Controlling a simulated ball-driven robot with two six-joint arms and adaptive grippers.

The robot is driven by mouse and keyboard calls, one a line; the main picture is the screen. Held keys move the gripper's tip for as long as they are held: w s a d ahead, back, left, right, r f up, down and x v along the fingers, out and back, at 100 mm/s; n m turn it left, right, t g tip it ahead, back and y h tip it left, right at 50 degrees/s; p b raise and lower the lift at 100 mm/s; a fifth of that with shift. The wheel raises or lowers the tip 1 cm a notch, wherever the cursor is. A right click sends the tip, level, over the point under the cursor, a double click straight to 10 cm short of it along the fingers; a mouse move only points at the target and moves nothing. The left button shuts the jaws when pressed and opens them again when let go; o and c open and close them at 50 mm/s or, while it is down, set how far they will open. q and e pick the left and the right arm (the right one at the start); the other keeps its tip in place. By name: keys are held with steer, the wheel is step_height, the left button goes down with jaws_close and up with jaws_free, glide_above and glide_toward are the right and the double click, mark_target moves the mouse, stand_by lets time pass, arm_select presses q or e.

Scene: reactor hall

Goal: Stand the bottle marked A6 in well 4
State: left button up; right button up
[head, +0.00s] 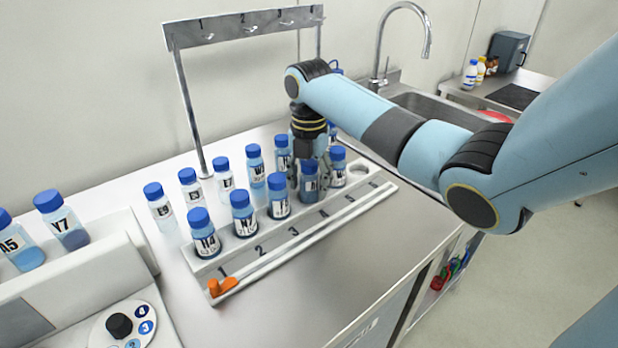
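A pale rack (290,243) holds a row of blue-capped bottles, with well numbers along its front. Bottles stand in wells 1 (206,238), 2 (244,217), 3 (279,201) and 5 (338,171). A bottle (309,186) stands at well 4, its label too small to read. My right gripper (311,171) points down at this bottle, its fingers close around the cap and upper part. Whether they press on it cannot be told. No label clearly reads A6. My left gripper is out of view.
More blue-capped bottles (160,209) stand behind the rack. A round opening (360,169) at the rack's right end is empty. An orange piece (222,287) lies at its front left. Bottles A5 (22,249) and V7 (65,226) stand left. A hook rail (245,25) rises behind.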

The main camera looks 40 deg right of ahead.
mark_target(309, 162)
steer(key=shift+o, duration=0.6)
steer(key=shift+r, duration=0.1)
step_height(309, 162, up, 9)
steer(key=shift+r+b, duration=0.1)
steer(key=shift+b, duration=0.35)
steer(key=shift+r+p, duration=0.5)
steer(key=shift+r, duration=1.05)
steer(key=shift+f, duration=0.1)
